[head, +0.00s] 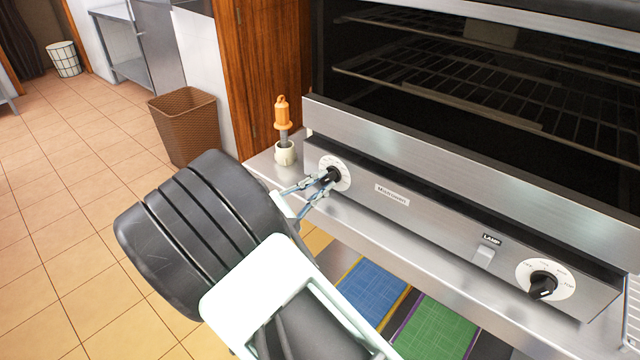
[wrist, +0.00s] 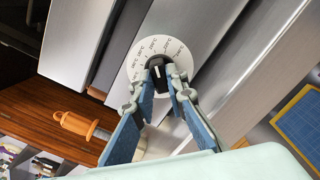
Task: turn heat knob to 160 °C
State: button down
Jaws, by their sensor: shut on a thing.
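The heat knob is a black knob (head: 329,176) on a round white dial (head: 338,165) at the left end of the steel control panel. In the wrist view the knob (wrist: 158,72) sits at the centre of the dial (wrist: 137,70), which carries printed temperature marks in °C. The marks are too small to read which one the knob points at. My gripper (head: 322,184) is at the panel, its two fingers shut on the knob from either side. In the wrist view my gripper (wrist: 160,88) covers the lower part of the dial.
A second knob (head: 543,285) and a lamp switch (head: 484,256) are further right on the panel. An orange-handled tool (head: 283,115) stands in a small white pot (head: 286,153) left of the dial. A brown bin (head: 186,126) stands on the tiled floor.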

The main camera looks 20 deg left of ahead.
jog(key=shift+r+p, duration=0.1)
jog(key=shift+p, duration=0.2)
jog(key=shift+n+p, duration=0.75)
jog(key=shift+n, duration=0.45)
jog(key=n+p, duration=0.2)
jog(key=n, duration=0.1)
jog(key=shift+r, duration=0.1)
jog(key=n+p, duration=0.3)
jog(key=n, duration=0.3)
jog(key=shift+f+p, duration=0.2)
jog(key=shift+p, duration=0.15)
jog(key=shift+n, duration=0.3)
jog(key=c, duration=1.9)
grip_release()
jog(key=shift+c, duration=0.2)
jog(key=shift+s+a, duration=0.1)
jog(key=v, duration=1.1)
jog(key=shift+s, duration=0.4)
